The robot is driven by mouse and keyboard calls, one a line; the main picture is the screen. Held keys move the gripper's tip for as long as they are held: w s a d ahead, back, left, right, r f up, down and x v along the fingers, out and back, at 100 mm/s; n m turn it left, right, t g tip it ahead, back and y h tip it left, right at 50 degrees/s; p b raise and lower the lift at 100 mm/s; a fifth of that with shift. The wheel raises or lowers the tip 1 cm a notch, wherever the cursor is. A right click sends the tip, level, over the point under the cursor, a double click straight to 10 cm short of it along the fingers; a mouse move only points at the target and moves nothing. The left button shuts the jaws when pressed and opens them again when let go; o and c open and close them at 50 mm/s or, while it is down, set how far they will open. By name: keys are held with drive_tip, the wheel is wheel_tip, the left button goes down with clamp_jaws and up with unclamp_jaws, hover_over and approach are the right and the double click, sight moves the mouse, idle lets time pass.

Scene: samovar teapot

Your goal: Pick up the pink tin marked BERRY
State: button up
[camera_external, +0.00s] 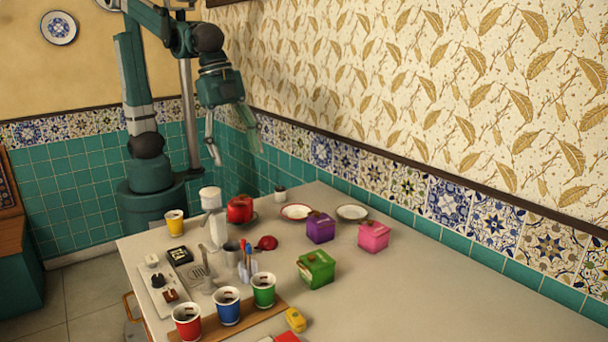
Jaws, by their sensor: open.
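The pink tin (373,237) stands upright on the table at the right of the group of things, with a small knob on its lid. Its lettering is too small to read. My gripper (233,152) is open and empty, its two fingers spread and pointing down. It hangs above the back left part of the table, well to the left of the pink tin and higher than it.
A purple tin (320,229) stands just left of the pink one, and a green tin (316,270) in front. Two saucers (352,213) lie behind. A red teapot (240,209), a white dispenser (214,218) and several cups (227,306) stand left. The table's right side is clear.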

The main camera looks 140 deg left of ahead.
drive_tip(key=w+a+g+p, duration=0.2)
drive_tip(key=w+a+p, duration=0.1)
drive_tip(key=w+a, duration=0.6)
drive_tip(key=g+h+p, duration=0.1)
drive_tip(key=g+p, duration=0.4)
drive_tip(key=p, duration=0.2)
hover_over(377, 228)
drive_tip(key=w, duration=0.3)
drive_tip(key=shift+n, duration=0.3)
drive_tip(key=f, duration=1.3)
drive_tip(key=d+f, duration=0.1)
drive_tip(key=f, duration=0.5)
drive_tip(key=shift+s+f, duration=0.25)
drive_tip(key=shift+a+f, duration=0.45)
drive_tip(key=shift+f, duration=0.1)
drive_tip(key=shift+x, duration=1.3)
drive_tip(key=shift+s, duration=0.1)
drive_tip(key=shift+b+x, duration=0.45)
drive_tip(key=shift+x, duration=2.1)
